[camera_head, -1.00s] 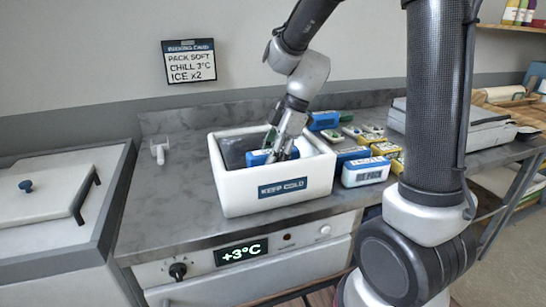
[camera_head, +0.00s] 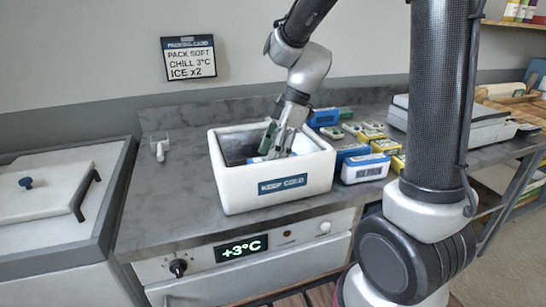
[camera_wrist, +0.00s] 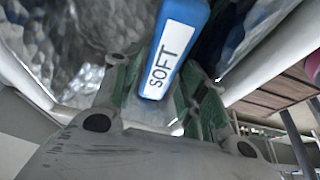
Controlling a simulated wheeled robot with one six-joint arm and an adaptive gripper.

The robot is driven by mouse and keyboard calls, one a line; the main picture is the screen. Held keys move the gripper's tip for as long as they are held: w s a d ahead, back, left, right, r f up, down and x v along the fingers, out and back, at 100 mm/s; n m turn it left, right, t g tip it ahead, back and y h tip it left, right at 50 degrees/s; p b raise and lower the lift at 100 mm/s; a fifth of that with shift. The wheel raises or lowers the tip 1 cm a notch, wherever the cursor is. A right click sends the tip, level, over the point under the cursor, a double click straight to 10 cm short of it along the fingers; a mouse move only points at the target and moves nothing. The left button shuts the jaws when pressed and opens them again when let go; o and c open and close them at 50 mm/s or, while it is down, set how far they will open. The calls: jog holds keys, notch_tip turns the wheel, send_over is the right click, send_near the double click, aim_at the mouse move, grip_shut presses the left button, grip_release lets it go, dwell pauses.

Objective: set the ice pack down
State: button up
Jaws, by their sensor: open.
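A blue pack with a white label reading "SOFT" (camera_wrist: 165,60) lies between the fingers of my gripper (camera_wrist: 160,92) in the wrist view. My gripper (camera_head: 274,143) is open, pointing down inside the white box marked "KEEP COLD" (camera_head: 235,190). In the head view only a small blue and white part of the pack (camera_head: 257,159) shows, low in the box; the fingers and box wall hide the rest. I cannot see whether it touches the box floor.
A blue and white ice pack (camera_head: 365,168) stands just right of the box. Several blue and yellow packs lie behind it. A small white item (camera_head: 159,146) is on the counter (camera_head: 165,200) left of the box, where there is free room.

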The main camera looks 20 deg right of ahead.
jog(key=v, duration=1.1)
jog(key=s+d+m+t+h, duration=0.2)
jog(key=s+d+m, duration=0.3)
jog(key=s+m, duration=0.4)
jog(key=s+d+m+t+h, duration=0.2)
jog(key=s+d+m, duration=0.3)
jog(key=s+m, duration=0.4)
jog(key=shift+d, duration=0.3)
jog(key=shift+s, duration=0.1)
